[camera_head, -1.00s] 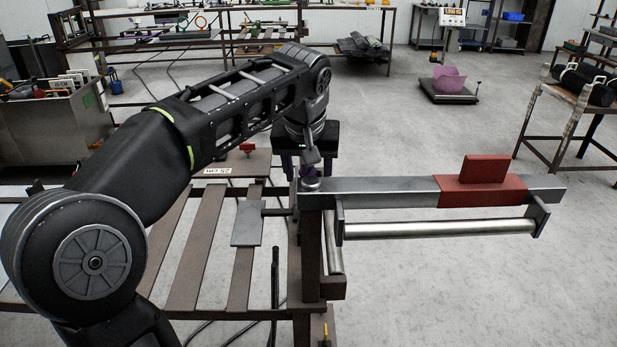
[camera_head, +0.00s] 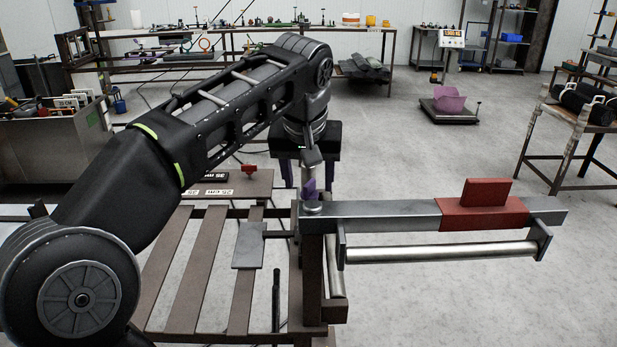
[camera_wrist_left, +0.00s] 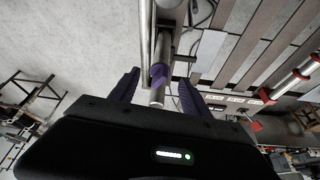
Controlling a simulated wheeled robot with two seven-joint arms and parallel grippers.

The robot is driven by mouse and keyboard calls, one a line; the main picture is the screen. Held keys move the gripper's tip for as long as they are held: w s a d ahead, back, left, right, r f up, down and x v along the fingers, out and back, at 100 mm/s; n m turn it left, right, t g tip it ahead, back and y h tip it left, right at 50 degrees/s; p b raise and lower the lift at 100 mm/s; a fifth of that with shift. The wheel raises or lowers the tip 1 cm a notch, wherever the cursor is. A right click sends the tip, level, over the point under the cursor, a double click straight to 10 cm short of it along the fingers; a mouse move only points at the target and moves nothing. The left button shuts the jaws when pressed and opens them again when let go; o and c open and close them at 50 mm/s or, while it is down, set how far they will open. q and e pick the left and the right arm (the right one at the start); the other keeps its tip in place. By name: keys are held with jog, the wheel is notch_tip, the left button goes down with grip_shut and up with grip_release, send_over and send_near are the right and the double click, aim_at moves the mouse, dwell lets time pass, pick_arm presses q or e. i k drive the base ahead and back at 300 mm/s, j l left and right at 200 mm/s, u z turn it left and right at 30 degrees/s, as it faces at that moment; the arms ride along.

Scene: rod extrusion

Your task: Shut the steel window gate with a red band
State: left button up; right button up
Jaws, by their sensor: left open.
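The steel window gate (camera_head: 385,214) is a long grey bar stretching right from a brown post (camera_head: 312,270), out over bare floor. A red band (camera_head: 482,214) with an upright red plate wraps the bar near its free end. A bright round rod (camera_head: 440,252) hangs below the bar on brackets. My left gripper (camera_head: 311,172) points down above the post end of the gate, far from the red band. It is open. In the left wrist view its dark purple fingers (camera_wrist_left: 157,76) stand either side of a small purple piece; contact cannot be told. My right gripper is not in view.
A slatted brown frame (camera_head: 190,270) lies left of the post, with a grey plate (camera_head: 249,245) on it. A scale with a pink bucket (camera_head: 449,101) stands farther back. A brown table (camera_head: 585,115) is at the right. The floor around the gate's free end is clear.

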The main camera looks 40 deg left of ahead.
aim_at(484, 203)
jog(key=k+j, duration=0.1)
jog(key=k, duration=0.4)
jog(key=k+j, duration=0.1)
jog(key=k, duration=0.4)
